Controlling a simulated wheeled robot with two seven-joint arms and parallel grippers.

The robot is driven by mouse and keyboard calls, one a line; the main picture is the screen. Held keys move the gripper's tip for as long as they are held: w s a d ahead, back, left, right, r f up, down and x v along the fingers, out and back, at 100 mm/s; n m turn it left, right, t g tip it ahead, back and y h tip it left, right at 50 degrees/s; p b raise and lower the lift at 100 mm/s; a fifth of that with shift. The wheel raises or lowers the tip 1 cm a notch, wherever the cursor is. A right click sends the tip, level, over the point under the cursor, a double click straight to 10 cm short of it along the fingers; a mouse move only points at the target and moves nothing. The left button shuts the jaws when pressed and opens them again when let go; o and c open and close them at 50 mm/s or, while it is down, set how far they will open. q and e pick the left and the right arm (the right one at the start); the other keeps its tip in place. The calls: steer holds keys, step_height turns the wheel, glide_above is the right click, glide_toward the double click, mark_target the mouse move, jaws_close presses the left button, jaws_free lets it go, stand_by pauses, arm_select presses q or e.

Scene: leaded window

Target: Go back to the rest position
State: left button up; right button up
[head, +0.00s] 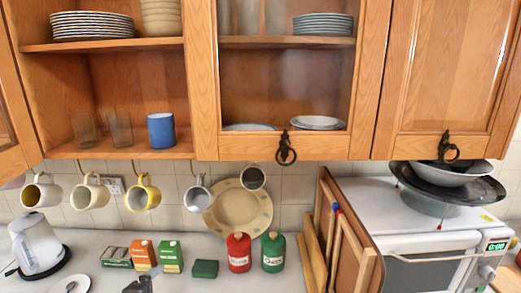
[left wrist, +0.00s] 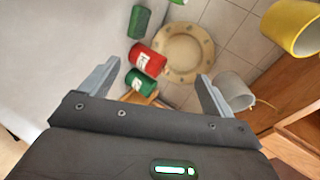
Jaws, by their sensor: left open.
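My left gripper (left wrist: 160,70) is open and empty in the left wrist view, with its two grey fingers spread wide. Beyond the fingers are a red canister (left wrist: 147,59), a green canister (left wrist: 139,81) and a round cream plate (left wrist: 184,53), with no contact visible. In the head view a small dark part of my left gripper (head: 145,281) shows at the bottom edge, in front of the boxes on the counter. My right gripper is in neither view.
Mugs (head: 143,194) hang below the wooden cupboard (head: 120,75). The left cupboard section is open; a glass door (head: 287,146) covers the middle one. A kettle (head: 37,243) stands left on the counter. Boards (head: 347,245) lean beside a white oven (head: 430,260) with bowls (head: 447,175) on top.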

arm_select(q)
steer(key=s+d+f+n+g+y, duration=0.1)
steer(key=s+f+n+g, duration=0.55)
steer(key=s, duration=0.85)
steer(key=s+f+n+g, duration=0.3)
steer(key=s+f+n, duration=0.7)
steer(key=s, duration=0.4)
step_height(320, 180, down, 29)
steer(key=m+b, duration=0.1)
steer(key=b, duration=0.6)
steer(key=s+a+f+g+b, duration=0.1)
steer(key=s+f+b, duration=0.2)
steer(key=s+f, duration=0.5)
steer(key=s+a+f+g+b, duration=0.1)
steer(key=s+f+b, duration=0.1)
steer(key=s+f, duration=0.7)
step_height(320, 180, down, 8)
steer(key=shift+s+a+f+y+b, duration=0.2)
steer(key=shift+a+y+b, duration=0.1)
steer(key=shift+b, duration=0.1)
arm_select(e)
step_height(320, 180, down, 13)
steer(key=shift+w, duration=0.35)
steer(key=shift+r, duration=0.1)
